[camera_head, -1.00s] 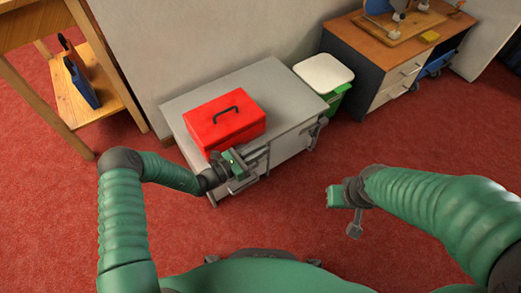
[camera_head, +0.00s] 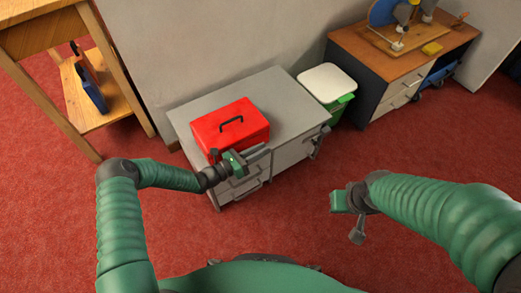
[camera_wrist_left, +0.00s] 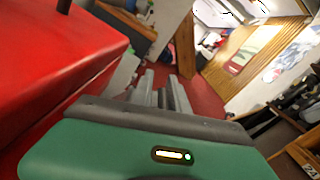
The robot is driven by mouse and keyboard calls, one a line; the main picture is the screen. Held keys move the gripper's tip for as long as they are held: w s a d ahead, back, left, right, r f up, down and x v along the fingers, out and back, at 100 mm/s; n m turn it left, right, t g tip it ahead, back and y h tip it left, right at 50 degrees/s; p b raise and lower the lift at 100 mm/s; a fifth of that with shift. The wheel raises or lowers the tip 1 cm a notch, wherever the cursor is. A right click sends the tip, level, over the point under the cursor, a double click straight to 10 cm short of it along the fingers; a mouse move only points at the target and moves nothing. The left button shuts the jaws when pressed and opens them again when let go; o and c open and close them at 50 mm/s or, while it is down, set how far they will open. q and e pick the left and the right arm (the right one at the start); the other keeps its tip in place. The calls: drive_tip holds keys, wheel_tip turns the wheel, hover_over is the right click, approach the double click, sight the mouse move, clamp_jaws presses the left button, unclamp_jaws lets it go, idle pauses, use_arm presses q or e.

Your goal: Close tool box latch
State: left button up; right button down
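The red tool box (camera_head: 228,127) stands on the grey cabinet with its lid down and its dark handle (camera_head: 231,120) on top. Its latch is not clear in either view; my left gripper hides part of its front. My left gripper (camera_head: 258,153) is at the front right of the box, fingers pointing right along its front face. In the left wrist view the box (camera_wrist_left: 50,70) fills the left side, and the fingers (camera_wrist_left: 163,95) look apart with nothing between them. My right gripper (camera_head: 357,230) hangs over the floor, away from the box; its fingers are too small to read.
The grey cabinet (camera_head: 285,100) has free top space behind and right of the box. A green bin with a white lid (camera_head: 327,82) stands right of it. A wooden shelf (camera_head: 95,95) is at the left, a drawer desk (camera_head: 395,75) at the back right. Red carpet is clear in front.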

use_arm(q)
drive_tip(key=p+v, duration=0.5)
drive_tip(key=v, duration=1.2)
drive_tip(key=shift+s+d+n, duration=0.15)
drive_tip(key=shift+d+n, duration=0.1)
drive_tip(key=shift+n, duration=0.05)
drive_tip(key=shift+c, duration=1)
drive_tip(key=s+d+n+t+p, duration=0.1)
drive_tip(key=s+n, duration=0.1)
drive_tip(key=n, duration=0.2)
drive_tip(key=s+d+f+n+t+y+p, duration=0.1)
drive_tip(key=s+d+n, duration=0.1)
drive_tip(key=n, duration=0.2)
drive_tip(key=s+d+n+t+y+p, duration=0.1)
drive_tip(key=s+d+n, duration=0.1)
drive_tip(key=n, duration=0.1)
drive_tip(key=shift+d+f+n+t+p, duration=0.15)
drive_tip(key=shift+f+n+t+p, duration=0.15)
drive_tip(key=shift+f+n, duration=0.1)
clamp_jaws()
drive_tip(key=w+d+r+b, duration=0.1)
drive_tip(key=w+d+b, duration=0.3)
drive_tip(key=w, duration=0.6)
drive_tip(key=shift+w+n, duration=0.25)
drive_tip(key=shift+n, duration=0.15)
